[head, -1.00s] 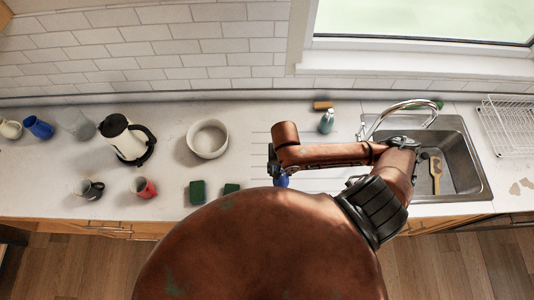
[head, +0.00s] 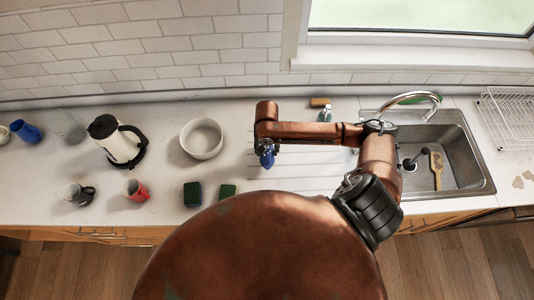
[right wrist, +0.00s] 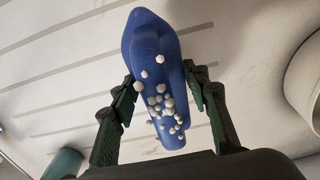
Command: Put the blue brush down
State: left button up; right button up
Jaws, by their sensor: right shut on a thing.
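The blue brush (head: 267,158) hangs below the end of my right arm, over the ribbed drainboard left of the sink. In the right wrist view the blue brush (right wrist: 152,45) lies between the two green-black fingers of my right gripper (right wrist: 160,78), with white bristle tufts facing the camera. The right gripper is shut on it. The drainboard's grooves show behind it; I cannot tell the height of the brush above the surface. In the head view the gripper's fingers are mostly hidden by my arm. My left gripper is not in view.
A teal bottle (head: 324,115) and brown sponge (head: 320,102) are behind. The sink (head: 455,160) holds a wooden brush (head: 436,170). The drainboard (head: 300,170) has bare room.

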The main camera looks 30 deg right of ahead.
jog(key=shift+f+p, duration=0.3)
jog(key=shift+f, duration=1.2)
jog(key=shift+f, duration=0.1)
jog(key=o, duration=0.7)
notch_tip(320, 180, up, 12)
jog(key=shift+r+b, duration=0.15)
jog(key=shift+b, duration=0.25)
jog(key=shift+a, duration=0.15)
